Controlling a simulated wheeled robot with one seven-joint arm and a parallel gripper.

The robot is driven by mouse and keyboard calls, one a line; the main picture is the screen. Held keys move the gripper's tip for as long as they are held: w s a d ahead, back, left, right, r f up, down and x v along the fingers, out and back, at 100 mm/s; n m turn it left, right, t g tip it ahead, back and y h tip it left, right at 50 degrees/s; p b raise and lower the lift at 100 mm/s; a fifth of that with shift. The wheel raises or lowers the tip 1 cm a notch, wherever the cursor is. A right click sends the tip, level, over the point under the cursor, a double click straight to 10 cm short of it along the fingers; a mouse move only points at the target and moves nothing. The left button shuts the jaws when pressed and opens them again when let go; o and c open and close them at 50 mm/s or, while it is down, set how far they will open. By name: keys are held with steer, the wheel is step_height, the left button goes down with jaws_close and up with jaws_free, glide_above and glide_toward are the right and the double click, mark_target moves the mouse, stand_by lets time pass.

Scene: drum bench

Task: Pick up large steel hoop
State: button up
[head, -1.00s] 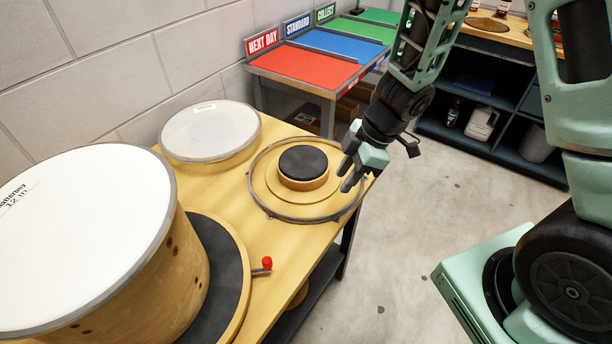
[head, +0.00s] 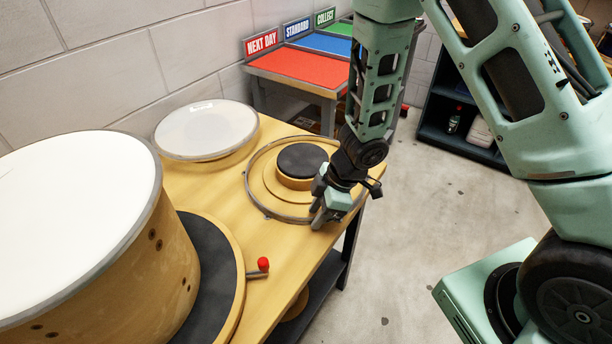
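The large steel hoop (head: 283,218) is a thin grey ring lying flat on the wooden bench. It lies around a round wooden stand with a dark pad (head: 302,159), with a gap between them. My gripper (head: 318,222) points down at the hoop's front right rim, with its fingers right at the rim. The hand and wrist hide the hoop's right part. Whether the fingers straddle the rim, touch it or have closed on it cannot be made out.
A large drum (head: 170,250) with a white head stands on a dark round pad at the left. A white drumhead (head: 206,131) lies at the bench's back. A red-knobbed lever (head: 263,265) is at the front. A red-topped table (head: 300,66) stands behind.

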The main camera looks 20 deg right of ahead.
steer(key=shift+a+f, duration=0.1)
steer(key=shift+f, duration=0.25)
jaws_close()
steer(key=shift+r, duration=0.1)
